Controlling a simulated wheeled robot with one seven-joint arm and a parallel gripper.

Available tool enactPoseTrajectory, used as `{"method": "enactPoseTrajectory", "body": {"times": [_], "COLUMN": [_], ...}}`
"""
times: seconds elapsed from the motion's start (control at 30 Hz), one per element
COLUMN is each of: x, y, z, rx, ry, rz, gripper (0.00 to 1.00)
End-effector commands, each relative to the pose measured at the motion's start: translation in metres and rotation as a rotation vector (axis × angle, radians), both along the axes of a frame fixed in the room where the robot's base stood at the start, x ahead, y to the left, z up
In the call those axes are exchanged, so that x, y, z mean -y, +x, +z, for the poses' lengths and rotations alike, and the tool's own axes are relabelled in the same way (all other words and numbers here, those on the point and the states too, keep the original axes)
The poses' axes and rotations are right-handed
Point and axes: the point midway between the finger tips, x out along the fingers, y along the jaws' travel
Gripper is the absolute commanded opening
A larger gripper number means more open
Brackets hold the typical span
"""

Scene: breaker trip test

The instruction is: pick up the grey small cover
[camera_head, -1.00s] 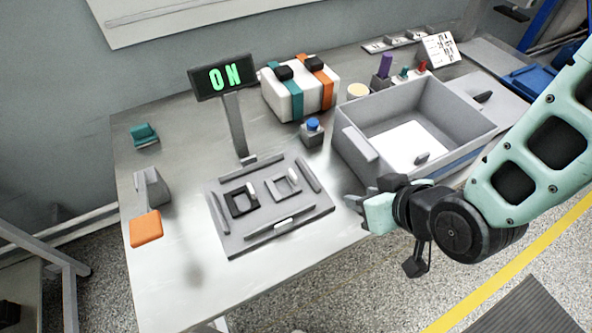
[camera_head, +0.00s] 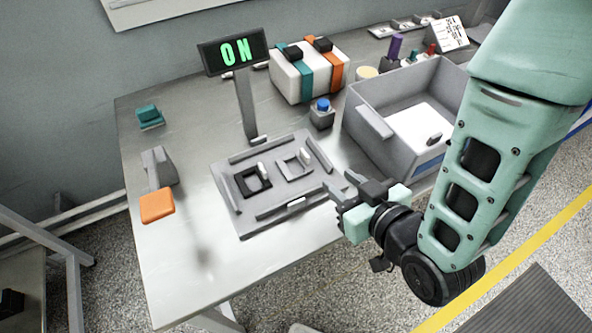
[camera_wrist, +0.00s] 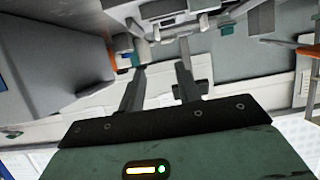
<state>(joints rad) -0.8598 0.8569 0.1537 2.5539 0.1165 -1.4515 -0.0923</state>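A small grey square piece with an upright light tab (camera_head: 295,164), which looks like the grey small cover, lies on the right half of a flat grey plate (camera_head: 228,190) on the table. A similar black square piece (camera_head: 252,182) with a light tab lies left of it. My gripper (camera_head: 340,182) is just right of the plate's front right corner, apart from the grey piece. Its fingers are apart and nothing shows between them. In the wrist view, the gripper (camera_wrist: 161,67) also shows spread, empty fingers; I cannot make out the grey piece there.
A grey open box (camera_head: 372,120) stands right of the plate. Behind are an ON display (camera_head: 235,52) on a post, a blue button (camera_head: 322,105) and a white block with straps (camera_head: 290,85). An orange-topped lever (camera_head: 157,205) is at left. The table's front left is clear.

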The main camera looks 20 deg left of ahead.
Motion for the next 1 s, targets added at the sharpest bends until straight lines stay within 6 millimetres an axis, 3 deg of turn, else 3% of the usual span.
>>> {"method": "enactPoseTrajectory", "body": {"times": [0.03,0.33,0.7,1.0], "x": [-0.004,-0.017,-0.061,-0.077], "y": [0.003,0.014,0.050,0.065], "z": [-0.008,-0.013,-0.031,-0.041], "rx": [0.003,0.003,0.000,0.000], "ry": [0.004,0.003,0.000,-0.001], "rz": [0.000,0.000,-0.001,-0.001], "gripper": [0.34,0.34,0.34,0.34]}}
